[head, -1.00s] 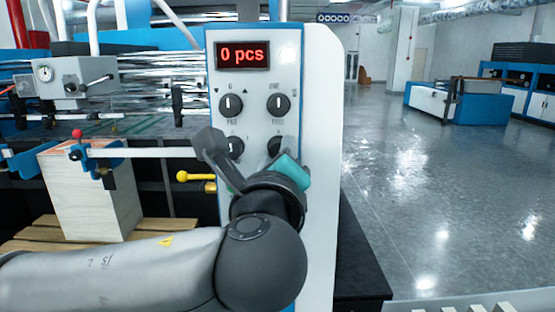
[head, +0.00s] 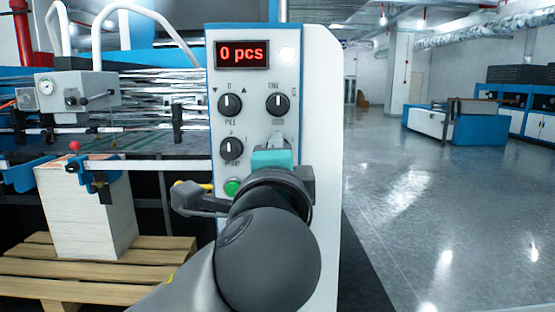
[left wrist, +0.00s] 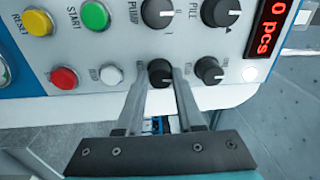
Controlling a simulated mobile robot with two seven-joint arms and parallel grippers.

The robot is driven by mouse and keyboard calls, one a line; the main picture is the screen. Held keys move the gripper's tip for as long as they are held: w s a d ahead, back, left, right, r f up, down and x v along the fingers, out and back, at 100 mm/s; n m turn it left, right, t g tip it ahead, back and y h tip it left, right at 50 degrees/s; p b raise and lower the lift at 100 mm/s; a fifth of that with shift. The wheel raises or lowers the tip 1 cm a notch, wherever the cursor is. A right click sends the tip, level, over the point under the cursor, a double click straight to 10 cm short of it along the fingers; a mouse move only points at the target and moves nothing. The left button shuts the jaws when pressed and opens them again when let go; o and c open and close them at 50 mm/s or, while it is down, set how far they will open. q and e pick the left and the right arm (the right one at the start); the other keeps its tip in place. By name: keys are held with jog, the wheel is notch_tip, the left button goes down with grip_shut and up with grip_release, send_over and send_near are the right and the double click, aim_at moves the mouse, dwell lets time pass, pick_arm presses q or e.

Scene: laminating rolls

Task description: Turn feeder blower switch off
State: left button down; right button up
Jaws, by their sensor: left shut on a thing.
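A white control panel (head: 253,80) carries black rotary knobs in two columns. The lower right knob (left wrist: 160,72) is between the fingers of my left gripper (left wrist: 159,78) in the left wrist view, and the gripper is shut on it. I cannot read that knob's label. In the head view my left gripper (head: 277,146) reaches straight to the panel and hides this knob. The knob marked PUMP (left wrist: 157,12) and the knob marked PILE (left wrist: 220,10) are beside it in the left wrist view. My right gripper is in neither view.
A red display (head: 242,55) reads 0 pcs. A green button (left wrist: 95,14), a yellow button (left wrist: 37,22), a red button (left wrist: 63,78) and a white button (left wrist: 112,75) are near the gripper. A paper stack (head: 88,205) stands on a pallet (head: 25,275). The floor right is open.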

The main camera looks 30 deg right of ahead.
pick_arm(q)
jog(key=shift+n, duration=0.6)
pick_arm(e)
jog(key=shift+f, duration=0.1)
pick_arm(q)
jog(key=c, duration=0.5)
grip_release()
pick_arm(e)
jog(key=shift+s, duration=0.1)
